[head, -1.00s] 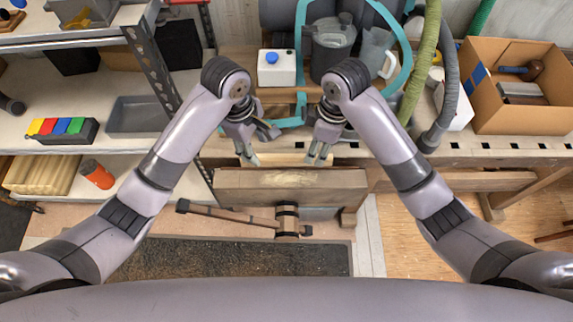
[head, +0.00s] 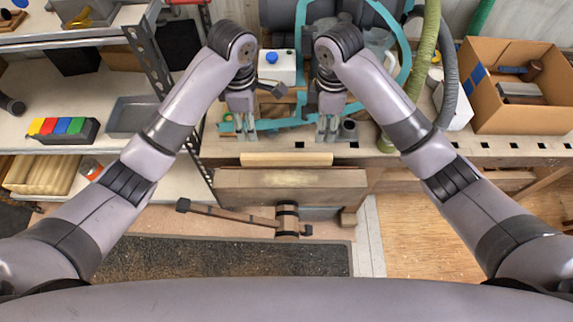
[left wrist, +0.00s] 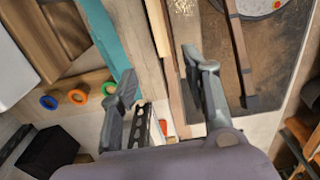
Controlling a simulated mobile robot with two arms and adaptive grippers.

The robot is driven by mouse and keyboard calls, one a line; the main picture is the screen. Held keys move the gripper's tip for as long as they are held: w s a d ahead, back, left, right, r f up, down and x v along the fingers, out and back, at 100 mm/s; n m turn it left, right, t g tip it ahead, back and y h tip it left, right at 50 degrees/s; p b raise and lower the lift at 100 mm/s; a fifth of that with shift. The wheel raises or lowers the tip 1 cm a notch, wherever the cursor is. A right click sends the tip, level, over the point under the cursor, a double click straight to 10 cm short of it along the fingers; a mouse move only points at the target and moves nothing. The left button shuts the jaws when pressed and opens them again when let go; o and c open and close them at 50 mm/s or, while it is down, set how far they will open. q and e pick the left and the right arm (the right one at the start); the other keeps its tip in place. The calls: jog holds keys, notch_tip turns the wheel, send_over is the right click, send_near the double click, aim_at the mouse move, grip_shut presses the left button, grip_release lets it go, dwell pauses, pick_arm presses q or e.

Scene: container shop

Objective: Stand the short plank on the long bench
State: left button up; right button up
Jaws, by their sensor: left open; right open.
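A short pale plank (head: 286,159) lies along the front edge of the long bench (head: 440,150), just behind the thick wooden vise jaw (head: 290,187). I cannot tell whether it stands on edge or lies flat. In the left wrist view a pale strip, likely the plank (left wrist: 158,27), runs between the bench top and the darker jaw. My left gripper (head: 245,137) is open and empty above the bench, behind the plank's left end. Its spread fingers (left wrist: 165,95) show in the left wrist view. My right gripper (head: 328,137) is open and empty, behind the plank's right end.
A cardboard box (head: 520,85) stands at the right. Shelves (head: 60,150) flank the left. A vise handle (head: 225,214) sticks out in front.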

aim_at(254, 156)
pick_arm(q)
notch_tip(254, 156, down, 15)
jog(key=shift+f, duration=0.2)
pick_arm(e)
notch_tip(254, 156, down, 15)
jog(key=shift+f, duration=0.15)
pick_arm(q)
grip_shut()
pick_arm(e)
grip_shut()
